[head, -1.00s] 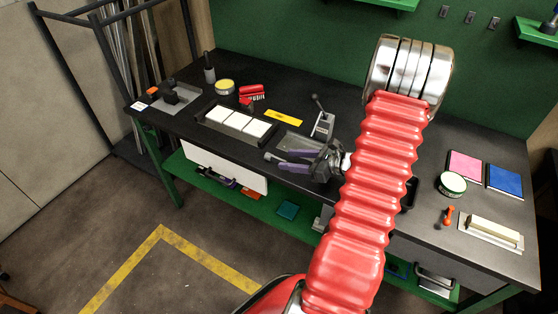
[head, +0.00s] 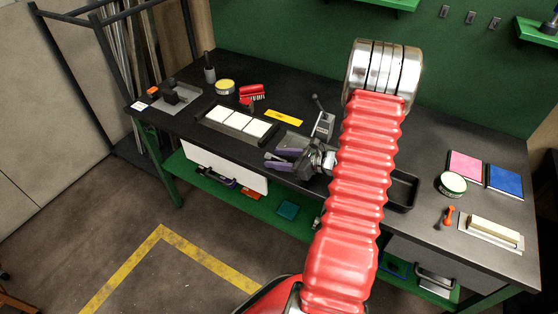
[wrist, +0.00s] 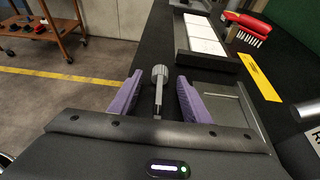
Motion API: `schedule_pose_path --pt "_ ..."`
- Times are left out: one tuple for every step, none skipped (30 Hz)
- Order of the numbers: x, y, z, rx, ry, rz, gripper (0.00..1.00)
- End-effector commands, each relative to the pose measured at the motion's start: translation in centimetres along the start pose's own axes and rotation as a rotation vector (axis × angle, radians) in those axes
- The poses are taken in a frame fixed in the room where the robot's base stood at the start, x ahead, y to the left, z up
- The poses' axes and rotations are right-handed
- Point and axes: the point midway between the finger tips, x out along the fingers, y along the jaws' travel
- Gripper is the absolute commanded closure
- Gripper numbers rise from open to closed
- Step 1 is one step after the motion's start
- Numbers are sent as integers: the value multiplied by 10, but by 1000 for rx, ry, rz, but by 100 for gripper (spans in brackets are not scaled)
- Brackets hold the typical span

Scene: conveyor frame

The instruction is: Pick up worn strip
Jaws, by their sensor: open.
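My gripper (head: 274,158) hangs over the front edge of the bench with its purple fingers apart. In the wrist view my gripper (wrist: 159,80) is open; a knurled metal knob on a rod (wrist: 158,88) shows between the fingers, and I cannot tell whether they touch it. No piece is clearly recognisable as the worn strip. A flat yellow strip with small dark marks (head: 284,118) lies on the bench beyond the gripper; it also shows to the right in the wrist view (wrist: 259,78). A black frame (head: 207,126) with three white plates lies left of it.
A grey metal block with a lever (head: 323,124) stands close beyond the gripper. A red brush (head: 252,92) and a yellow-lidded tin (head: 225,87) lie farther back. A black tray (head: 402,190) sits right of my arm. The floor before the bench is clear.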

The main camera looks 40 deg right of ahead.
Motion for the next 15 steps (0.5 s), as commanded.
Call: schedule_pose_path --pt "1 0 0 0 0 0 56" --pt "1 0 0 0 0 0 56" --pt "1 0 0 0 0 0 56" --pt "0 0 0 0 0 0 56" --pt "0 0 0 0 0 0 56" --pt "0 0 0 0 0 0 56" --pt "0 0 0 0 0 0 56" --pt "0 0 0 0 0 0 56" --pt "0 0 0 0 0 0 56" --pt "0 0 0 0 0 0 56" --pt "0 0 0 0 0 0 56" --pt "0 0 0 0 0 0 56" --pt "0 0 0 0 0 0 56" --pt "0 0 0 0 0 0 56" --pt "0 0 0 0 0 0 56"
